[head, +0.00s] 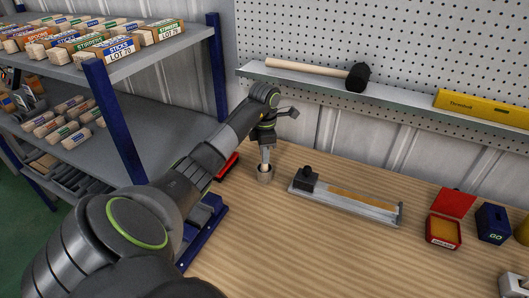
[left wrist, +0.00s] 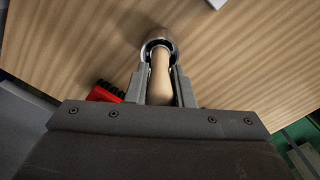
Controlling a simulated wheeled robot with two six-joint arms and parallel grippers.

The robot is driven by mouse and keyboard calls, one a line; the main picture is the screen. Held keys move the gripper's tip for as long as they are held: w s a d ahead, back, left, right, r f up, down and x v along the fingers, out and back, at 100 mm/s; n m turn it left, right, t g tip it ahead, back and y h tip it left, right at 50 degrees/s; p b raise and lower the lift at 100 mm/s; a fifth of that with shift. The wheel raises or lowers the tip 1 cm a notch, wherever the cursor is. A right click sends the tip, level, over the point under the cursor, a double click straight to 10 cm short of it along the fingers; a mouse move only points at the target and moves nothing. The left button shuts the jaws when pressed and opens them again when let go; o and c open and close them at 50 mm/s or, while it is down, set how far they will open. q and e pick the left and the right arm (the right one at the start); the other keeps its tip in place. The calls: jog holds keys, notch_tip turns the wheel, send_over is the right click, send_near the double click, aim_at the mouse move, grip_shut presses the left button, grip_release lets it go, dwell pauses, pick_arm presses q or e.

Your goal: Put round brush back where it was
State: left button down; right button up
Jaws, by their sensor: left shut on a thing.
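My left gripper (head: 266,146) is shut on the round brush, directly above a small metal cup (head: 265,177) on the wooden bench. The brush's pale wooden handle (left wrist: 159,78) shows between the two fingers in the left wrist view. Its far end reaches into the opening of the cup, whose rim (left wrist: 147,44) shows around it. In the head view a short pale piece of the brush (head: 265,158) shows between the gripper and the cup. The bristles are hidden, and I cannot tell how deep the brush sits. My right gripper is in neither view.
A red brush with black bristles (left wrist: 104,92) lies close to the cup. A metal fixture with a black block (head: 306,177) is right of the cup. A red box (head: 443,232) and a blue GO box (head: 492,224) stand farther right. A wall ledge (head: 310,82) holds a mallet (head: 310,69).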

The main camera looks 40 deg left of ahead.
pick_arm(q)
jog(key=c, duration=1.3)
grip_release()
jog(key=shift+f, duration=0.15)
jog(key=shift+o, duration=0.2)
jog(key=shift+r, duration=0.45)
notch_tip(320, 180, up, 3)
jog(key=shift+f, duration=0.15)
notch_tip(320, 180, up, 7)
jog(key=p, duration=0.7)
jog(key=shift+p, duration=0.35)
jog(key=shift+r+p, duration=0.8)
jog(key=shift+r, duration=0.1)
